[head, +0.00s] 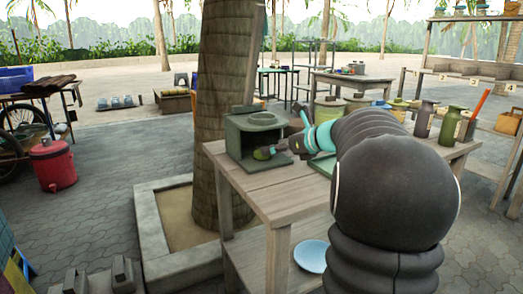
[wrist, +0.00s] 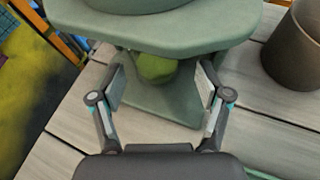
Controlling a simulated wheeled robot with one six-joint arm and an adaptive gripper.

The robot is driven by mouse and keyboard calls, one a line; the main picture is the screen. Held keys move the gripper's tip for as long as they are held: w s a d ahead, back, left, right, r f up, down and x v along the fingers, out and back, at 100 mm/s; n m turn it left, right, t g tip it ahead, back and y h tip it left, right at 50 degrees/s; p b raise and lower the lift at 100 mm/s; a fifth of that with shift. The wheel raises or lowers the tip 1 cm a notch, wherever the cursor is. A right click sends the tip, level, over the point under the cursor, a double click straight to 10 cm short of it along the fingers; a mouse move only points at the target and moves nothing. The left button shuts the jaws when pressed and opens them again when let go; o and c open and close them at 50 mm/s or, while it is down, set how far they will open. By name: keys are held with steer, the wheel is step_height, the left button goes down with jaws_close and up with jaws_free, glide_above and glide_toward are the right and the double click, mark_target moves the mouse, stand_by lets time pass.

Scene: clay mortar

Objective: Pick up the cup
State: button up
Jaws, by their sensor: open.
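A small olive-green rounded object, which looks like the cup (wrist: 157,68), sits under the overhanging top of a grey-green stand (wrist: 165,28). Its upper part is hidden by that top in the wrist view. In the head view the cup (head: 262,153) shows at the opening of the stand (head: 238,140) on the wooden table. My gripper (wrist: 160,88) is open and empty, with one finger on each side of the cup's line and the cup a little ahead of the fingertips. My arm hides part of the table in the head view.
The wooden table (head: 262,190) has bare planks in front of the stand. A dark brown round container (wrist: 298,45) stands to the right of it. Dark and green vases (head: 450,125) stand at the table's right. A tree trunk (head: 225,70) rises beside the table's left.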

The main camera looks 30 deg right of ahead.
mark_target(258, 148)
steer(key=shift+a+r+x, duration=0.1)
steer(key=shift+x, duration=0.95)
steer(key=shift+a+r+x, duration=0.1)
steer(key=shift+r+x, duration=0.05)
steer(key=shift+x, duration=0.9)
steer(key=shift+a+r+x, duration=0.1)
steer(key=shift+x, duration=1)
steer(key=c, duration=0.9)
